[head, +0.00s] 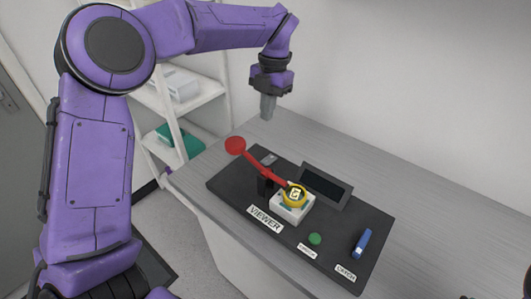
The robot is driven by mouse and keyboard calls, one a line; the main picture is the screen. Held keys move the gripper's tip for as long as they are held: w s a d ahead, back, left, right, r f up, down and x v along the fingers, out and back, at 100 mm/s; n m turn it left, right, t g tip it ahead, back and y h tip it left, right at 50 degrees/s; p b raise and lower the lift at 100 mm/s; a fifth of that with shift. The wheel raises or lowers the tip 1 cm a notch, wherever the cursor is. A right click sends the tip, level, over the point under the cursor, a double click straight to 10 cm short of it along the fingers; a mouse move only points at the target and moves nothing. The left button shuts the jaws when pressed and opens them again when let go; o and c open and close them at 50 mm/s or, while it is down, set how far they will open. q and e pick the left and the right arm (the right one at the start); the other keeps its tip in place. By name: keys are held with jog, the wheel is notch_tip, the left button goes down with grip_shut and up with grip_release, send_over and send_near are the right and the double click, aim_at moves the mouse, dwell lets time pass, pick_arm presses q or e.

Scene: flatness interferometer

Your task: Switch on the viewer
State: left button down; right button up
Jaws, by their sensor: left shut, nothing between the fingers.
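A black panel (349,270) lies on the grey bench and carries a label reading VIEWER (265,219) along its front left edge. Behind that label a red lever (262,166) with a round red end (235,146) slopes up to the left from a white block (293,211). A yellow disc (295,195) sits on top of the block. A dark screen (325,184) stands tilted at the back and looks blank. A green button (315,239) is at the front. My left gripper (267,112) is shut and empty, pointing down above and behind the red end, apart from the panel. My right gripper is out of view.
A blue handle (362,243) stands at the panel's right, by a small label. The grey bench top (440,229) is clear right of and behind the panel. White shelves (203,100) with a green item (190,143) stand at the left; a wall is behind.

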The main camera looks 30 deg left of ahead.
aim_at(265, 162)
pick_arm(q)
jog(key=shift+w+d, duration=0.15)
jog(key=shift+d, duration=0.15)
jog(key=shift+f, duration=0.1)
jog(key=f+p, duration=0.1)
jog(key=f, duration=0.3)
jog(key=s+f, duration=0.1)
jog(key=f, duration=0.4)
jog(key=f+p, duration=0.1)
jog(key=f, duration=0.3)
jog(key=shift+s+a+f+p, duration=0.1)
jog(key=shift+s+f+p, duration=0.2)
jog(key=shift+s+f, duration=0.1)
